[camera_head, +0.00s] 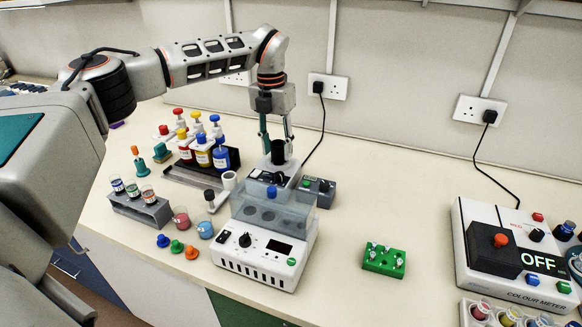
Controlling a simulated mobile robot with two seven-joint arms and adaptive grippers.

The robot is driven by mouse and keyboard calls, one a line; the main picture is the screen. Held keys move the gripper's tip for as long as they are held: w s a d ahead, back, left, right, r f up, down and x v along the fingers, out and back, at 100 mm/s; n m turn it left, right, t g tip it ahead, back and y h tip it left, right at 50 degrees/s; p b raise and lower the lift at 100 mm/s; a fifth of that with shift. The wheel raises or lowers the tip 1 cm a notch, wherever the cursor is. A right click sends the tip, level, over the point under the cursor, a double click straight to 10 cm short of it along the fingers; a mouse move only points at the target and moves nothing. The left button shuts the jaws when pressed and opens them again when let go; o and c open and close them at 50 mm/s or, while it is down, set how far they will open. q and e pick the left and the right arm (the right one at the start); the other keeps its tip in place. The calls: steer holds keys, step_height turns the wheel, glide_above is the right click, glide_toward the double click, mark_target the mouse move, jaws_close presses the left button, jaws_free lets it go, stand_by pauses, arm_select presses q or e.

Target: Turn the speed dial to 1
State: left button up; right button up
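My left gripper (277,148) points down behind the clear-lidded machine. Its two fingers are apart, with a black cup (278,152) standing between or just behind them; I cannot tell if they touch it. The cup tops a small white and black device (256,183), which has a dark knob (280,179) on its front, partly hidden by the clear lid. A white machine (270,262) in front has a black dial (245,240) beside a dark display (279,247). The dial markings are too small to read, and I cannot tell which is the speed dial. My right gripper is not in view.
A clear lid (262,208) with a blue knob covers the front machine. Bottles (221,158), a tube rack (150,214), beakers (181,218) and coloured caps (177,246) stand left. A green block (384,260) and the colour meter (484,258) stand right, with clear bench between.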

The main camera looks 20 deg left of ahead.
mark_target(279, 174)
arm_select(q)
steer(key=shift+s+d+f+p, duration=0.1)
steer(key=shift+f+p, duration=0.15)
steer(key=shift+f, duration=1.7)
steer(key=shift+d+f+p, duration=0.1)
steer(key=shift+f+p, duration=0.1)
steer(key=shift+f, duration=1.7)
jaws_close()
